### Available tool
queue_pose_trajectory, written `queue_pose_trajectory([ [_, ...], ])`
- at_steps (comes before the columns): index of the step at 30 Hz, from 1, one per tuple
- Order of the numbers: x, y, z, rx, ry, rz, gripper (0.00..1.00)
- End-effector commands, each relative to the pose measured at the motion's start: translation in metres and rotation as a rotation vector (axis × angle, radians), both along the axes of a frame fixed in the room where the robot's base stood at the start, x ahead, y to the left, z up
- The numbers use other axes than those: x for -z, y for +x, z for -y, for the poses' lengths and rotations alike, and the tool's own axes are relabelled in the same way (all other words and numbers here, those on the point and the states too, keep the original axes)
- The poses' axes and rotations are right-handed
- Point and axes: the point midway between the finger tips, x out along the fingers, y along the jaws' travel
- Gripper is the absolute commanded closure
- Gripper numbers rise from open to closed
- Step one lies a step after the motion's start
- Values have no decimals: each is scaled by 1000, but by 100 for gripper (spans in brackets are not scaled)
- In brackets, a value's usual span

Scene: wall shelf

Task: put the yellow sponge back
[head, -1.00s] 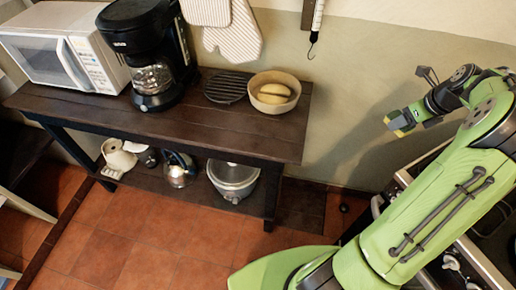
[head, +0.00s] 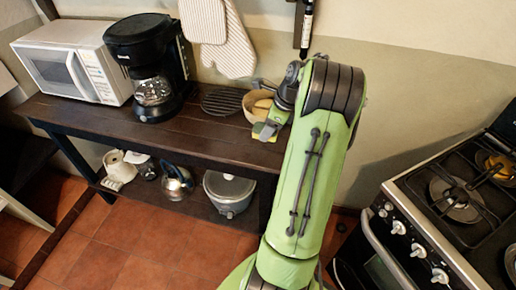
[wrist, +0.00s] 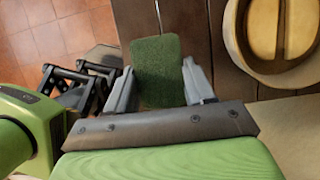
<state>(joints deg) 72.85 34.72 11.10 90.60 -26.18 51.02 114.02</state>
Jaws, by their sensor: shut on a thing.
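The yellow sponge (head: 264,132) has a green scouring side, which faces the wrist camera (wrist: 158,70). My gripper (head: 272,125) is shut on the sponge, with one finger on each side of it in the wrist view. It holds the sponge over the right part of the dark wooden table (head: 190,135), just in front of the tan bowl (head: 250,105). I cannot tell how far above the tabletop the sponge is. My arm partly hides the bowl in the head view.
The bowl also shows in the wrist view (wrist: 234,45), with yellow items (wrist: 262,28) inside. A black round rack (head: 222,101), a coffee maker (head: 150,90) and a microwave (head: 75,62) stand to the left. The table's front middle is clear. A stove (head: 440,200) stands at right.

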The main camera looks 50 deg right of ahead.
Motion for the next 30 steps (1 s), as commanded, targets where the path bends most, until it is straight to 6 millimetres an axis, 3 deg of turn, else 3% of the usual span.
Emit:
queue_pose_trajectory([
  [1,17,0,-1,0,3,-1,71],
  [9,68,0,-1,-1,3,0,71],
  [20,72,0,0,1,0,0,71],
  [21,72,0,0,0,0,0,42],
  [24,72,0,0,0,0,0,27],
  [26,72,0,0,0,0,1,21],
  [30,72,0,0,0,0,1,21],
])
